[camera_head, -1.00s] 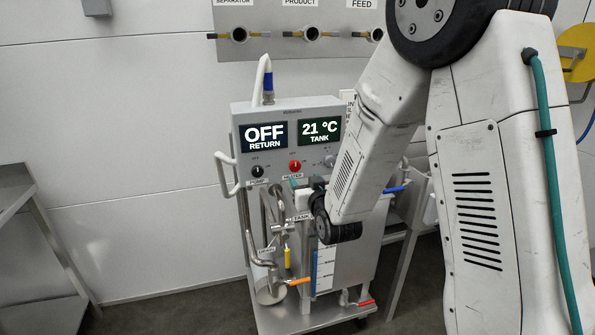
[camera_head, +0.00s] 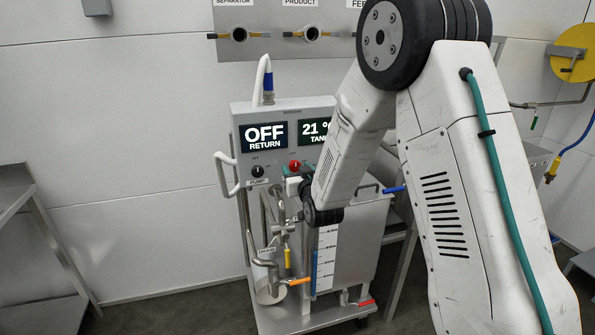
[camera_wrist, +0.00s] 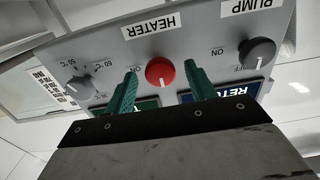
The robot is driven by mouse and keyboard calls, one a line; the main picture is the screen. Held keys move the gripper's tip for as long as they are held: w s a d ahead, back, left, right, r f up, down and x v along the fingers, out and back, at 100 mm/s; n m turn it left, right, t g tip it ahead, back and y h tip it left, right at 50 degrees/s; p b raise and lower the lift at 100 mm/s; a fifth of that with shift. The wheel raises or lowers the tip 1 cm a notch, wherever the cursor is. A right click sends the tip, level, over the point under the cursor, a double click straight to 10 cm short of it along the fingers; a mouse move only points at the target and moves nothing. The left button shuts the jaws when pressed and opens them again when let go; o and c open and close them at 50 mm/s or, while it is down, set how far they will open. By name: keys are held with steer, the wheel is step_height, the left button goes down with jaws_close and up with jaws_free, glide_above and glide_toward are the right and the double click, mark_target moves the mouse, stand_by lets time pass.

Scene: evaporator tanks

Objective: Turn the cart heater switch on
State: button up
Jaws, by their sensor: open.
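In the head view the knob (camera_head: 294,167) shows just above my gripper. In the wrist view its white mark points down toward my gripper. In the head view my arm hides part of the panel's right side.
A dark pump knob (camera_wrist: 257,53) sits right of the heater knob in the wrist view; a grey temperature dial (camera_wrist: 80,88) sits left. The panel display (camera_head: 265,136) reads OFF RETURN. A metal tank (camera_head: 362,245) stands below. A steel table (camera_head: 15,190) stands at left.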

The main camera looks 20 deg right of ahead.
steer(key=c, duration=0.9)
steer(key=shift+c, duration=0.2)
steer(key=shift+m, duration=0.3)
steer(key=m, duration=1.3)
steer(key=shift+m, duration=2.1)
